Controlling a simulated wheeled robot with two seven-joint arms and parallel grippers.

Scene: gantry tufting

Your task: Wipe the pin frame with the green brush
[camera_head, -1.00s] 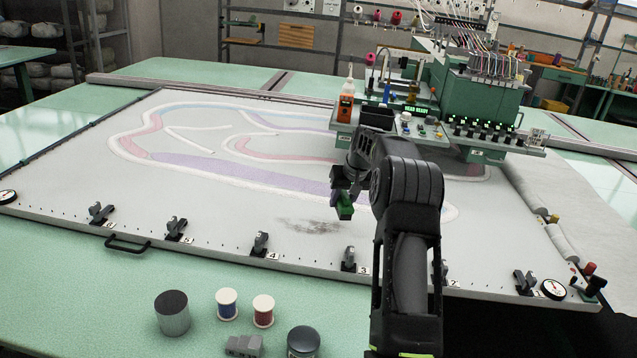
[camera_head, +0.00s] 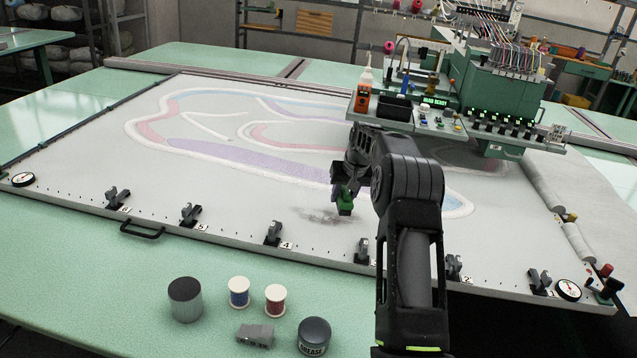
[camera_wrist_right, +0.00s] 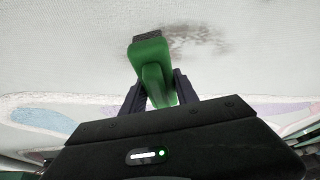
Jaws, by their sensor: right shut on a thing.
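My right gripper (camera_head: 347,188) is shut on the green brush (camera_head: 345,203), over the near part of the pin frame. In the right wrist view the brush (camera_wrist_right: 150,58) sits between the two fingers, its dark bristle end towards the cloth. A grey smudge (camera_head: 320,216) lies on the cloth just left of the brush; it also shows in the wrist view (camera_wrist_right: 190,40). I cannot tell whether the bristles touch the cloth. The pin frame (camera_head: 85,190) holds white cloth with a tufted pattern of pink, blue and purple. My left gripper is not in view.
Black clamps (camera_head: 191,213) line the frame's near rail, with a gauge (camera_head: 568,289) at its right end. The green tufting head (camera_head: 500,90) stands over the frame's back right. A grey cylinder (camera_head: 185,300), two thread spools (camera_head: 239,292) and a grease jar (camera_head: 314,337) stand on the front table.

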